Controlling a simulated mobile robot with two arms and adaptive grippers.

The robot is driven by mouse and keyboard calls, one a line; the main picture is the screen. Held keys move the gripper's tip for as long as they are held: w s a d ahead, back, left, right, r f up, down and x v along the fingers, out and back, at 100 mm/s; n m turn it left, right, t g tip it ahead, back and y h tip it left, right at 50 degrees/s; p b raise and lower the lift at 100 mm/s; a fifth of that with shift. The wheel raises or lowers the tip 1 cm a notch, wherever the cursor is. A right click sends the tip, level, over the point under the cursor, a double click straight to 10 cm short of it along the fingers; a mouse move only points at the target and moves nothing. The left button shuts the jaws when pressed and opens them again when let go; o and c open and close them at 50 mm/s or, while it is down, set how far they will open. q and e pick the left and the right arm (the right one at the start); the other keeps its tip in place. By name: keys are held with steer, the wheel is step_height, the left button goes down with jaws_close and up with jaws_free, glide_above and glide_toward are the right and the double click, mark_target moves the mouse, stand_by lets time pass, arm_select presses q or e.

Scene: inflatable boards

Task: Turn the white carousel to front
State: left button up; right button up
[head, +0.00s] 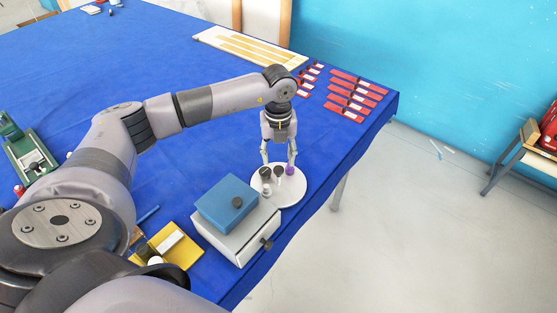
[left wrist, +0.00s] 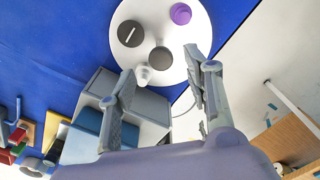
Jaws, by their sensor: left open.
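The white carousel (head: 289,195) is a round disc near the right edge of the blue table. It carries two dark round pieces, a purple piece (head: 290,169) and a small pale piece. In the left wrist view the carousel (left wrist: 155,14) fills the upper middle, with the purple piece (left wrist: 181,13) near its far rim. My left gripper (head: 278,163) points down over the carousel, open, its fingers spread around the pieces' area. In the left wrist view the gripper (left wrist: 162,66) has one dark piece (left wrist: 159,58) between its fingertips. I cannot tell whether it touches anything. My right gripper is not in view.
A grey drawer box (head: 237,243) with a blue box (head: 226,202) on top stands close beside the carousel. A yellow tray (head: 180,252) is at the near edge. Several red pieces (head: 345,111) and a pale board (head: 245,47) lie behind. The table's middle is clear.

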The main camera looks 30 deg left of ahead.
mark_target(279, 169)
arm_select(q)
step_height(279, 169, down, 3)
steer(key=shift+s+d+f+p, duration=0.15)
steer(key=shift+f+p, duration=0.05)
steer(key=shift+p, duration=0.2)
steer(key=shift+f, duration=0.45)
steer(key=shift+c, duration=0.8)
steer(key=c, duration=0.5)
jaws_close()
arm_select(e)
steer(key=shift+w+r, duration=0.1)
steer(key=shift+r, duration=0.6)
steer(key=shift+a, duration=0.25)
